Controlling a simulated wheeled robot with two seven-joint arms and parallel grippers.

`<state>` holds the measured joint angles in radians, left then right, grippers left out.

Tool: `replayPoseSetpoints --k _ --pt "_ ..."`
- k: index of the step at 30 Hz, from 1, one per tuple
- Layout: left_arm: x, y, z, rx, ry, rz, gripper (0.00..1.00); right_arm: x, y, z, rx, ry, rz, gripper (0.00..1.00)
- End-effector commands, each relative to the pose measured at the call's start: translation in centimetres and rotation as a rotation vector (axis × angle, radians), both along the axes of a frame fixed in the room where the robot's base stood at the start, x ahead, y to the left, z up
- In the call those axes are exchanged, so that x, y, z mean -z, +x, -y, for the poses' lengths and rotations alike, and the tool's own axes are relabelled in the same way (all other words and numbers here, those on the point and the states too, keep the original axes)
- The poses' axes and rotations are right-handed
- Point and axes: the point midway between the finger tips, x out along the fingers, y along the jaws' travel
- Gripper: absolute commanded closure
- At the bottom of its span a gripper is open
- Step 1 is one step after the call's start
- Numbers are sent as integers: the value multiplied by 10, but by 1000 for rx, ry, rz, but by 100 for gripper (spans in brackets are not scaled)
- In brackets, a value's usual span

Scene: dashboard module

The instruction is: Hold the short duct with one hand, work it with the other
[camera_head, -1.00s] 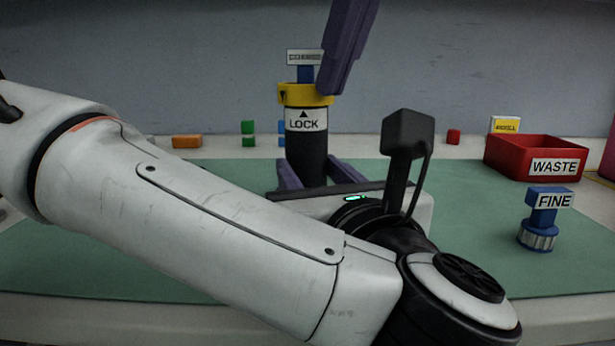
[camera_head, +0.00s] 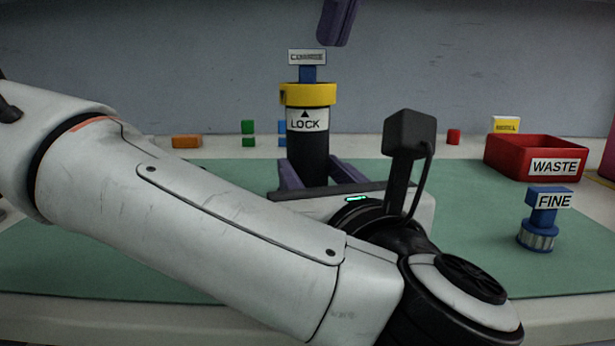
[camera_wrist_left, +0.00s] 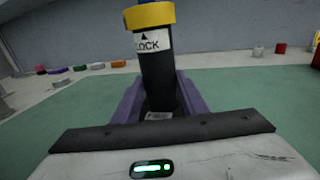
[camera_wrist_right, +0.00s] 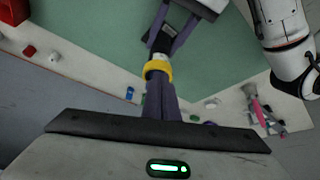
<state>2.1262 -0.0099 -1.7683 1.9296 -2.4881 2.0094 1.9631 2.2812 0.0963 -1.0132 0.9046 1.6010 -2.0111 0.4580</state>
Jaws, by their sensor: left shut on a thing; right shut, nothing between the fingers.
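The short duct (camera_head: 307,155) is a black upright cylinder with a yellow collar (camera_head: 309,94) near its top and a white LOCK label with an upward arrow. A blue handle (camera_head: 306,74) with a small, hard-to-read tag stands out of its top. My left gripper (camera_head: 309,172) has its purple fingers shut on the duct's lower part; they also show in the left wrist view (camera_wrist_left: 158,95). My right gripper (camera_head: 335,36) is shut and empty, above and slightly right of the handle, apart from it. In the right wrist view its fingers (camera_wrist_right: 160,95) point toward the collar.
A blue filter piece (camera_head: 540,222) tagged FINE stands on the green mat (camera_head: 470,180) at the right. A red WASTE bin (camera_head: 510,158) is behind it, with a yellow-labelled block (camera_head: 506,125) beyond. Several small coloured blocks lie along the back. My left arm covers the front left.

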Motion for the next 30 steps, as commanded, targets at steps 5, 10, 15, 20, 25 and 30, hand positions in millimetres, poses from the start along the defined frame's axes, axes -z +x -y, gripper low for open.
replayPoseSetpoints --k 5,10,15,20,25,30 --pt "1 0 -1 -2 0 -2 97 -12 0 0 1 1 1 100" --pt "1 0 -1 -3 0 -2 97 -12 0 0 0 1 1 100" --pt "1 0 -1 -3 0 -2 60 -12 0 0 0 1 1 100" --pt "1 0 -1 -2 1 -1 40 -12 0 0 0 1 1 100" --pt "0 0 -1 -2 0 -1 40 -12 0 0 1 1 1 100" --pt "-1 -5 2 2 2 1 40 -12 0 0 1 1 1 100"
